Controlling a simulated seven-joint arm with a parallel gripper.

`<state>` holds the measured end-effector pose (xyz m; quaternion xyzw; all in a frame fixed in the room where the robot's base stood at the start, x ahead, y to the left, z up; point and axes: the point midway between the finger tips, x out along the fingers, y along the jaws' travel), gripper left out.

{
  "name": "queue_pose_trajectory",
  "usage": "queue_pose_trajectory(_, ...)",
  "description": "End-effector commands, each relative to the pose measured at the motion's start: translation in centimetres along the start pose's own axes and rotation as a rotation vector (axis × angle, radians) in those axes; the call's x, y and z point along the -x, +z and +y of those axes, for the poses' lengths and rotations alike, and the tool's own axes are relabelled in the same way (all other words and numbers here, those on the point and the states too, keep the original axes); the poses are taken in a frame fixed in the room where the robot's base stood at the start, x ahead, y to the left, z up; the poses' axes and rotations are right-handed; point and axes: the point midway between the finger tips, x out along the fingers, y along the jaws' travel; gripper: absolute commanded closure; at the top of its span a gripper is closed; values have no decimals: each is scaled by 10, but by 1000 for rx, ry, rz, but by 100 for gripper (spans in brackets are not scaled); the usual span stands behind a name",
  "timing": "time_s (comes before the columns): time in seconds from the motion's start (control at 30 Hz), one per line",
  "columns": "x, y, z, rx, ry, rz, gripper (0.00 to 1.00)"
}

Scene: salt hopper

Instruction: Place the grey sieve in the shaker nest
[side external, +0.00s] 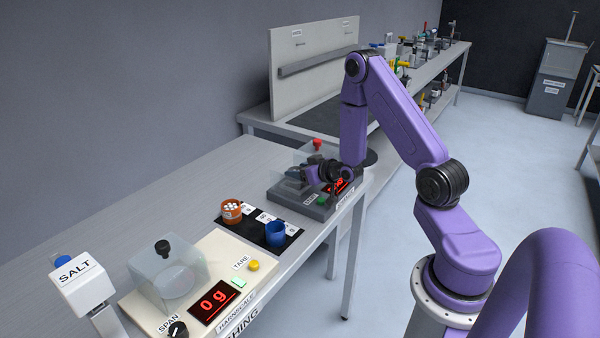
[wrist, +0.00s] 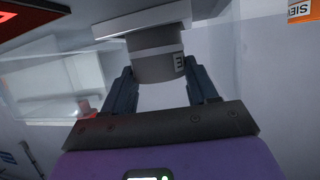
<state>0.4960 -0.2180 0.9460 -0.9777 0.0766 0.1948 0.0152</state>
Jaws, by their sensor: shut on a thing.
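My gripper (wrist: 160,78) is shut on a grey cylinder with a wide pale flange, taken to be the grey sieve (wrist: 152,66); part of a dark-lettered label shows on its side. The fingers press it from left and right in the wrist view. In the side external view my gripper (side external: 318,173) is low over the dark-grey instrument (side external: 290,197) at the far end of the near table, and the sieve cannot be made out there. I cannot pick out the shaker nest in either view.
The instrument has a red display and a clear cover (wrist: 55,85) with a red knob (side external: 318,144). An orange cup (side external: 231,213) with white pieces and a blue cup (side external: 277,234) stand nearby. A cream balance (side external: 240,245) and salt hopper (side external: 82,284) are nearer the camera.

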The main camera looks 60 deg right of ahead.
Motion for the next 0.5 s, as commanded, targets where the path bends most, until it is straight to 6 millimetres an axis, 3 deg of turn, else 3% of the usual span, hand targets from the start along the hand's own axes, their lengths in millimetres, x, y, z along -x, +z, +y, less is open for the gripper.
queue_pose_trajectory(0.43,-2,5,0,0,0,1,74)
queue_pose_trajectory(0.47,-2,5,0,0,0,1,36)
queue_pose_trajectory(0.5,-2,4,0,0,0,1,31)
